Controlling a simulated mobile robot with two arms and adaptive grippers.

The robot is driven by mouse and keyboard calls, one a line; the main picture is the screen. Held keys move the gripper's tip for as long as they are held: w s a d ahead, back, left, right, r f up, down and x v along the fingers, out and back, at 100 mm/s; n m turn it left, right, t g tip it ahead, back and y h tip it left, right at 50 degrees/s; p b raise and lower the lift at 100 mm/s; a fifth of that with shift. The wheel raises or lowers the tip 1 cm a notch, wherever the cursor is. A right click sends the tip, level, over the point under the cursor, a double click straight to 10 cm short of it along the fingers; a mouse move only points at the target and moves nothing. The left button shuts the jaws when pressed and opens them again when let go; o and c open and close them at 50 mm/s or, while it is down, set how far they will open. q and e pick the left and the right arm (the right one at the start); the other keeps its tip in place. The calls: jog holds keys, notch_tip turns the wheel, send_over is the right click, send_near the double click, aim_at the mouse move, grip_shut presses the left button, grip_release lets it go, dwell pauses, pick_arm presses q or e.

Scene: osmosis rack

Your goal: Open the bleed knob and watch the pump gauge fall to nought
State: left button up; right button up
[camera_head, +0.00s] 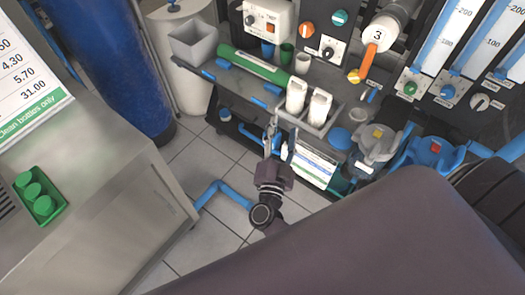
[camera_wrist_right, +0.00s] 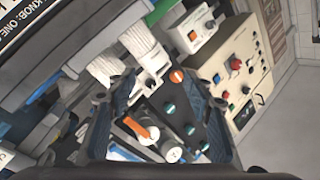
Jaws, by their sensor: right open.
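My right gripper (camera_head: 279,138) is open and empty in front of the rack's lower shelf edge. In the right wrist view its fingers (camera_wrist_right: 160,84) frame several knobs and an orange lever. No knob can be read as the bleed knob. All are apart from the gripper. An orange lever (camera_head: 370,58) hangs from a white cap marked 3 (camera_head: 378,35). I cannot make out the pump gauge. My left gripper is out of view.
A green tube (camera_head: 250,65) lies along the shelf. Blue-scaled columns (camera_head: 445,45) rise at right. A steel counter (camera_head: 100,190) stands at left, with tiled floor (camera_head: 205,165) between.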

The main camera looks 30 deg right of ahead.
jog(key=w+a+f+n+t+y, duration=0.1)
jog(key=a+f+n+y, duration=0.3)
jog(key=f, duration=0.2)
jog(key=shift+f, duration=0.15)
